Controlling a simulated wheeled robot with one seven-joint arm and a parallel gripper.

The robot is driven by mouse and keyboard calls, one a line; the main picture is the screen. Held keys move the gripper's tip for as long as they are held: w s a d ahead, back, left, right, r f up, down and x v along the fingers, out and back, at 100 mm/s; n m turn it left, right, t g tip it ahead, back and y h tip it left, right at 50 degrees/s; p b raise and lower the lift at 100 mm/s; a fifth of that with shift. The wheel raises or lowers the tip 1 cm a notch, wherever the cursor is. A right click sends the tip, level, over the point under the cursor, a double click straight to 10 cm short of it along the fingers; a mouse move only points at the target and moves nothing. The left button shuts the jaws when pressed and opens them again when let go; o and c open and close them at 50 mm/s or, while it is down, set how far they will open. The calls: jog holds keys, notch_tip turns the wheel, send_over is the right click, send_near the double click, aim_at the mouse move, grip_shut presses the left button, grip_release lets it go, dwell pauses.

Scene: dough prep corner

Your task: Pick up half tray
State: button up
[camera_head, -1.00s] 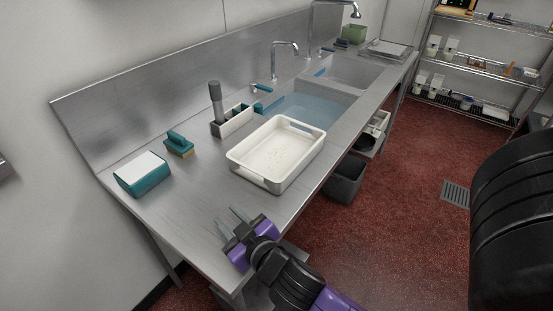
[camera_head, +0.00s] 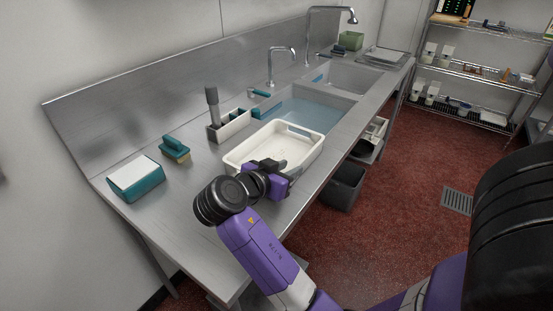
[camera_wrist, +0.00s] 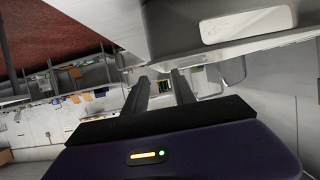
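The half tray (camera_head: 312,150) is a white rectangular tub with handle slots, upright on the steel counter in front of the sink. Light specks show on its floor. My gripper (camera_head: 282,172) is at the tray's near right corner in the head view, where the wrist hides part of the near wall. In the wrist view, my gripper (camera_wrist: 160,82) has two dark fingers apart with nothing seen between them. The tray's pale wall with a handle slot (camera_wrist: 245,25) shows at the upper right there. Contact with the tray cannot be told.
A teal box (camera_head: 136,180), a teal-handled brush (camera_head: 174,149) and a caddy (camera_head: 230,125) stand there. The water-filled sink (camera_head: 300,107) lies behind the tray. A grey bin (camera_head: 342,186) stands below the front edge.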

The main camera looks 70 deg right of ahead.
aim_at(300, 161)
jog(key=shift+s+d+f, duration=0.2)
jog(key=shift+s+d, duration=0.05)
jog(key=shift+d, duration=0.1)
jog(key=shift+w+p+x, duration=0.15)
jog(key=shift+p+x, duration=0.25)
jog(key=shift+x, duration=1.3)
jog(key=shift+w+p+x, duration=0.1)
jog(key=shift+p+x, duration=0.3)
jog(key=shift+x, duration=1.3)
jog(key=shift+d+r, duration=0.1)
jog(key=shift+r, duration=0.1)
grip_shut()
